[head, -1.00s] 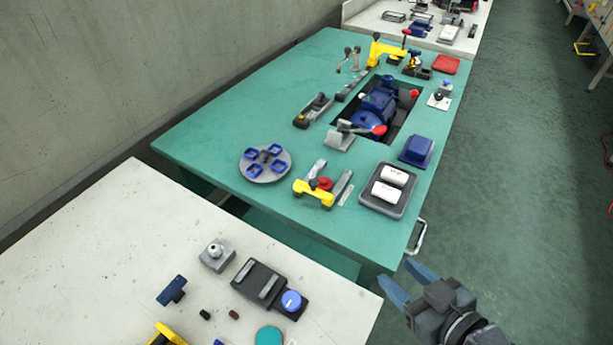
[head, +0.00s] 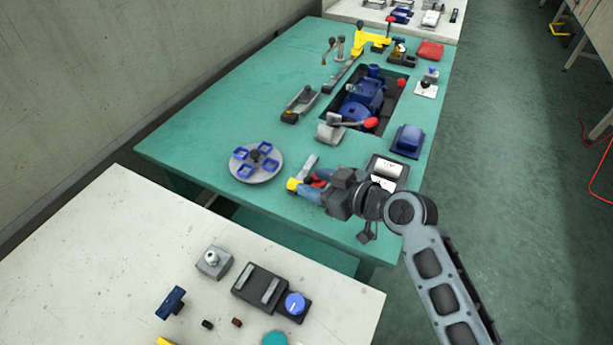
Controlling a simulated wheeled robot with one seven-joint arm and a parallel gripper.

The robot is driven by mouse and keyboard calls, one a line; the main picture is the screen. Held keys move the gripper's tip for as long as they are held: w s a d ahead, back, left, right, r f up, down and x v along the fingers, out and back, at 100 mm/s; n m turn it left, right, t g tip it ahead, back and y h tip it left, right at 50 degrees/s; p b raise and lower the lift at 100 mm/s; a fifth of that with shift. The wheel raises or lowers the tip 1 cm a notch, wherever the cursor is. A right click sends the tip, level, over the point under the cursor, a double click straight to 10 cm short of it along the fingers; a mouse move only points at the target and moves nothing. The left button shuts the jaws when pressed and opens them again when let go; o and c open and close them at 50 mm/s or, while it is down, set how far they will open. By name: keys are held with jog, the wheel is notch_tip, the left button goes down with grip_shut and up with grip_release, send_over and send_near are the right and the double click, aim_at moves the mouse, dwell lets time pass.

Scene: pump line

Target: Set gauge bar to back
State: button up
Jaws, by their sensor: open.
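The gauge bar, which I take to be the yellow bar (head: 292,184) with a red knob (head: 318,183), lies low on the green table, at the near end of two grey rails (head: 309,163). Only its left yellow end and a bit of the red show in the head view; my gripper covers the rest. My gripper (head: 311,185) is open, with its blue fingers pointing left at the bar, one on each side of the red knob as seen here. I cannot tell whether the fingers touch it.
A grey disc (head: 276,174) with blue square holders stands left of the bar. A tray with white blocks (head: 385,168) is partly behind my gripper. A clamp with a red-tipped lever (head: 330,132) stands beyond, beside a recess with a blue pump (head: 357,113).

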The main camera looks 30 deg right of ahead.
aim_at(312, 181)
jog(key=shift+x, duration=1.5)
grip_shut()
